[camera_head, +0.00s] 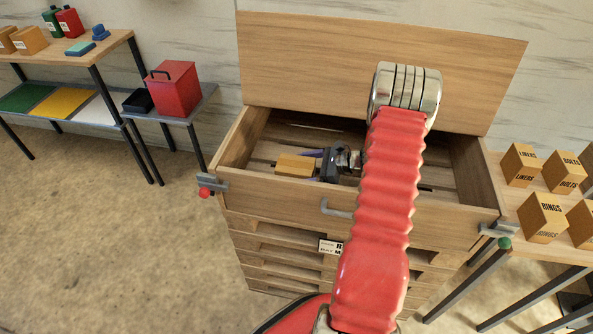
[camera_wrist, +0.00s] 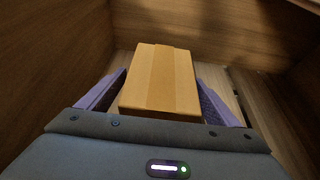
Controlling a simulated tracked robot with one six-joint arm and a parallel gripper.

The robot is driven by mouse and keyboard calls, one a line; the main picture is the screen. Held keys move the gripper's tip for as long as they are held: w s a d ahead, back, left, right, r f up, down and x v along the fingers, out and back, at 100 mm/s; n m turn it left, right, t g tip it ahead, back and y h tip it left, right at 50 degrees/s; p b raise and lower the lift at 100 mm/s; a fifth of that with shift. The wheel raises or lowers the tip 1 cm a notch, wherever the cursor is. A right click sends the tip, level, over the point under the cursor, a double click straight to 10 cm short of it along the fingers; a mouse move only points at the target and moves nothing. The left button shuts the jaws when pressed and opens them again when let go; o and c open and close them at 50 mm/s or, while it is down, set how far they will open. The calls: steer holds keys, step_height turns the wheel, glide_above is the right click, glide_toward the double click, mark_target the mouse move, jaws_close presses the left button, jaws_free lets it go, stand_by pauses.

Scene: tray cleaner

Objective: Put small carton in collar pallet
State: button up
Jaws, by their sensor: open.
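A small tan carton (camera_head: 295,165) lies inside the collar pallet (camera_head: 262,196), a wooden box of stacked collars with its lid raised at the back. In the wrist view the carton (camera_wrist: 160,80) sits between the two purple fingers, with a visible gap on the right side. My gripper (camera_head: 312,160) is open around the carton, low inside the pallet. In the wrist view my gripper (camera_wrist: 160,105) shows its fingers on both sides of the carton. The carton's underside is hidden. My red arm covers the middle right of the pallet.
The raised lid (camera_head: 320,60) stands behind the pallet. On the right, a table holds several labelled cartons (camera_head: 541,217). On the left, shelves hold cartons, bottles and a red box (camera_head: 174,90). The pallet's wooden walls surround my gripper. Slatted floor shows bare beside the carton.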

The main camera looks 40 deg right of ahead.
steer(key=shift+r, duration=0.1)
steer(key=v, duration=1.2)
steer(key=shift+s+a, duration=0.1)
steer(key=shift+s, duration=0.05)
stand_by(0.6)
